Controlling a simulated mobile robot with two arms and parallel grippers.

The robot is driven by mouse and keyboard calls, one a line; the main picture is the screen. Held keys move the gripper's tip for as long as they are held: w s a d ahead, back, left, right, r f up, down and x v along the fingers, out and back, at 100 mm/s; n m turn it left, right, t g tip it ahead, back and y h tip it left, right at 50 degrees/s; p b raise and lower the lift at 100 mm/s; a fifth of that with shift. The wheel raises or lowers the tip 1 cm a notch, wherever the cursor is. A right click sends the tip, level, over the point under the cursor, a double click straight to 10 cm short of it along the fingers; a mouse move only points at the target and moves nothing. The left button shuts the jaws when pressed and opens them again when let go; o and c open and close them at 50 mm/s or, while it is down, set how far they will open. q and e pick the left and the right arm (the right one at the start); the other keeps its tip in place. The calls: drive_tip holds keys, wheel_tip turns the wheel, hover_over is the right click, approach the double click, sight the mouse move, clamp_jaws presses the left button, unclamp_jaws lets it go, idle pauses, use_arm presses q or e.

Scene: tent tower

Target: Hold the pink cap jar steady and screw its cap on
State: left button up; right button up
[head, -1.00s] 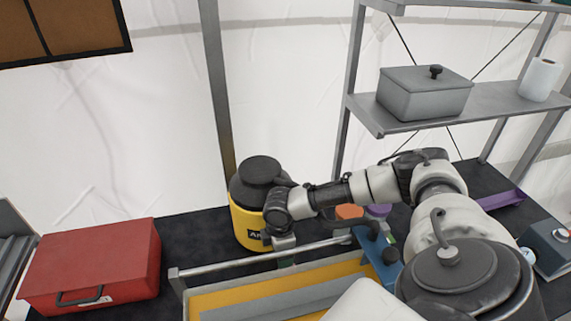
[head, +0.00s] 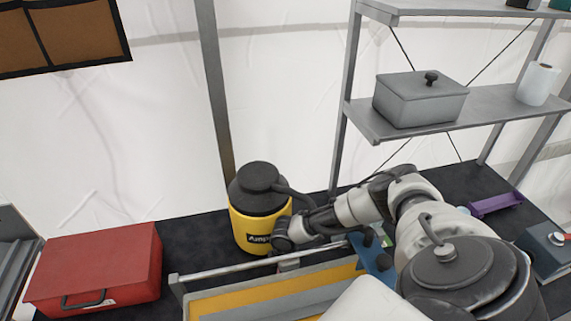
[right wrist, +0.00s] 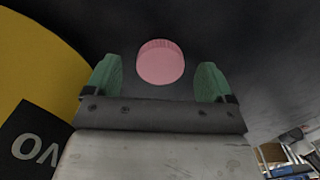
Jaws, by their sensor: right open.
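A pink round cap (right wrist: 160,62) with a ridged edge shows in the right wrist view, against the dark bench top. My right gripper (right wrist: 158,78) is open, its two green fingertips on either side of the cap in the picture. No contact with the cap shows. In the head view my right gripper (head: 287,264) is low beside the yellow container, its fingers mostly hidden by the crate rail. I cannot make out a jar body or the cap in the head view. My left gripper is not in view.
A yellow container (head: 245,232) with a black top stands close to my right gripper. A metal-railed crate (head: 225,300) is in front. A red toolbox (head: 95,265) is at the left. A shelf (head: 455,110) with a grey lidded box (head: 420,103) stands behind.

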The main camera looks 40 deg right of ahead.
drive_tip(key=shift+f, duration=0.55)
drive_tip(key=shift+c, duration=0.2)
drive_tip(key=c, duration=1)
